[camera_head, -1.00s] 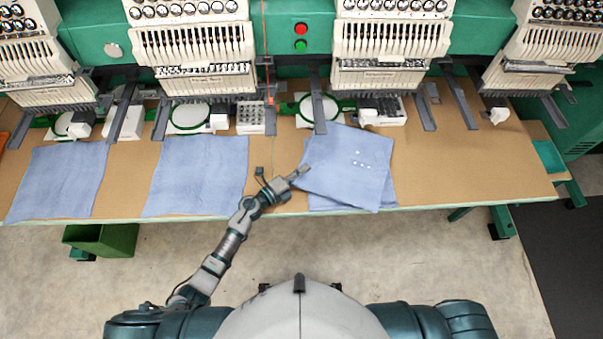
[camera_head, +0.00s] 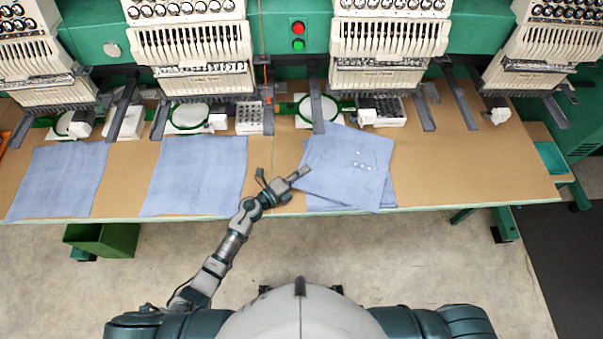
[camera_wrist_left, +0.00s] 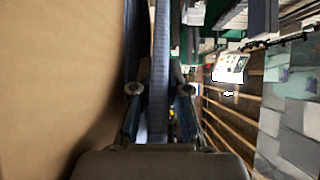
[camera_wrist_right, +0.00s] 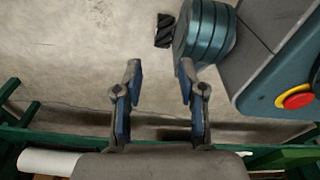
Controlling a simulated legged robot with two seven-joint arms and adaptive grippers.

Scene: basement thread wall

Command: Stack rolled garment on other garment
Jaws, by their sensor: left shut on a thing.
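A light blue garment (camera_head: 347,160) with several white dots lies flat on the table at centre right. It lies askew over another light blue cloth (camera_head: 325,203), whose edges show beneath it. My left gripper (camera_head: 303,174) is at the left corner of the upper garment. In the left wrist view, my left gripper (camera_wrist_left: 160,105) is shut on blue cloth, which stands as a narrow strip between the fingers. My right gripper (camera_wrist_right: 160,85) is open and empty over the floor in the right wrist view; it does not show in the head view. No clearly rolled garment shows.
Two more blue garments, the far-left one (camera_head: 60,180) and the middle one (camera_head: 195,175), lie flat on the brown table (camera_head: 470,165). Embroidery machine heads (camera_head: 390,45) line the back. A green bin (camera_head: 105,238) stands below the front edge. The table's right part is clear.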

